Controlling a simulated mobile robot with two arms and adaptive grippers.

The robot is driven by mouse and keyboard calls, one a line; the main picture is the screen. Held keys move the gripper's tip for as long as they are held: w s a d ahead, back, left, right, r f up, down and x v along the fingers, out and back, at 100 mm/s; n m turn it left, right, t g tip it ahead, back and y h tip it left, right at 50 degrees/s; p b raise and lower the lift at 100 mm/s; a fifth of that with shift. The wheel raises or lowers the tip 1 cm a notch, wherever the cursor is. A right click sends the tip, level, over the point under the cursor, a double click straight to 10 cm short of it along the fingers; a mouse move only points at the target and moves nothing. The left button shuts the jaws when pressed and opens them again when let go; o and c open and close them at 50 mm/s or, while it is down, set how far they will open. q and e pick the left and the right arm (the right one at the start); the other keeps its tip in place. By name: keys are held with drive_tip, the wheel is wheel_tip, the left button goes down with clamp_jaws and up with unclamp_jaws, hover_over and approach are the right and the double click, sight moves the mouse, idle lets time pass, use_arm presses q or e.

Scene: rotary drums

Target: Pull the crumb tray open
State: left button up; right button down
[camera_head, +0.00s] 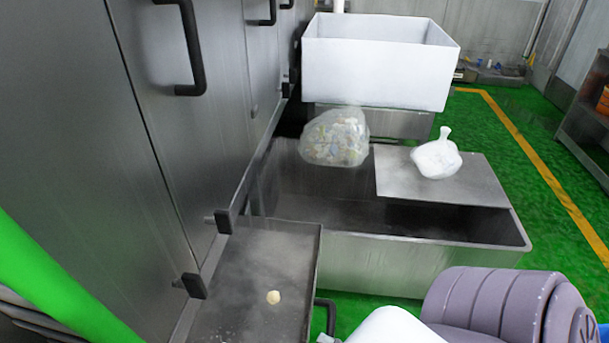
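The crumb tray appears to be the shallow grey metal tray (262,255) at the bottom centre, beside the steel cabinet. A small round pale piece (273,297) and some fine crumbs lie on it. A black handle (327,305) is on its right side, partly cut off by the picture's lower edge. The tray's near end is outside the view. Neither gripper's fingers show. A white rounded part and a grey ribbed part, which look like my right arm, show at the lower right, close to the handle.
The steel cabinet (70,120) with black handles fills the left. A metal trough (420,258) lies beyond the tray, with a bag of scraps (336,137) and a white bag (436,158). A white bin (375,68) stands behind. Green floor is free at right.

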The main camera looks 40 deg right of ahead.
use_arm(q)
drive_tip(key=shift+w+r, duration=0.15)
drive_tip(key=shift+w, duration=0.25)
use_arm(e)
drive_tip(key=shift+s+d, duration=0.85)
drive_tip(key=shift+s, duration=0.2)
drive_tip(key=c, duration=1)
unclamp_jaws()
